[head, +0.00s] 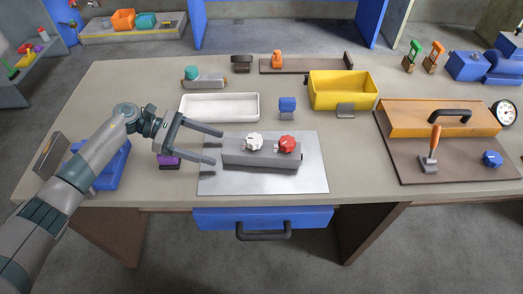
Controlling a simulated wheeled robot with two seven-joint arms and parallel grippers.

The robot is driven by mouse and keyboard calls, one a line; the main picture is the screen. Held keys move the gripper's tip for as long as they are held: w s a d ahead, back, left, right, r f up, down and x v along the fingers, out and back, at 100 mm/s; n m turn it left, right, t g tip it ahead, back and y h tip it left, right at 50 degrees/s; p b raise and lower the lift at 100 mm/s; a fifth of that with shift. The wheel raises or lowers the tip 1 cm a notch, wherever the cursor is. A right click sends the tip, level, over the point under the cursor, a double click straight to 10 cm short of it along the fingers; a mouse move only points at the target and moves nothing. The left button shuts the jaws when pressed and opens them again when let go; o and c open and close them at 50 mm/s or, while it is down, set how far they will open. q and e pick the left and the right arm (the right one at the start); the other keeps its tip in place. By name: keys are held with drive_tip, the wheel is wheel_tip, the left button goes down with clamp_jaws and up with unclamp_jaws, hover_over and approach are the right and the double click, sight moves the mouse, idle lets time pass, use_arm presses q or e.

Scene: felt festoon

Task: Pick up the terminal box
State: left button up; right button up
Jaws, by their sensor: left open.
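No label marks the terminal box, so I cannot tell for certain which object it is. A long grey box (260,158) with a white knob (254,140) and a red knob (287,144) on top lies on a thin metal plate (263,186) at the table's front middle. My left gripper (218,147) is open and empty, its two fingers pointing right toward the grey box's left end. A small purple block (168,162) on a dark base is partly hidden beneath the gripper's palm. My right gripper is not in view.
A white tray (220,117), a small blue block (287,104) and a yellow bin (342,90) stand behind the plate. A brown board (463,174) with an orange box (430,120) is at right. A blue object (110,172) lies near my left arm.

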use_arm(q)
drive_tip(key=p+x, duration=0.2)
drive_tip(key=x, duration=0.1)
drive_tip(key=shift+s+r, duration=0.1)
drive_tip(key=shift+r, duration=0.1)
drive_tip(key=shift+d+f, duration=0.35)
drive_tip(key=shift+d, duration=0.1)
drive_tip(key=shift+f, duration=0.1)
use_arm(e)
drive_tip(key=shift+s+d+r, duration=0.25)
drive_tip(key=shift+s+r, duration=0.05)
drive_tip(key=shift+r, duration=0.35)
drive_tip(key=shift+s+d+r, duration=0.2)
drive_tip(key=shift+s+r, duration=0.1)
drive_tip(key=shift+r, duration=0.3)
use_arm(q)
drive_tip(key=shift+c, duration=0.4)
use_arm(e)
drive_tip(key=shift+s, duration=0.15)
use_arm(q)
drive_tip(key=c, duration=1.3)
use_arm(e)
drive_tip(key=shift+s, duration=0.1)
use_arm(q)
drive_tip(key=shift+r, duration=0.2)
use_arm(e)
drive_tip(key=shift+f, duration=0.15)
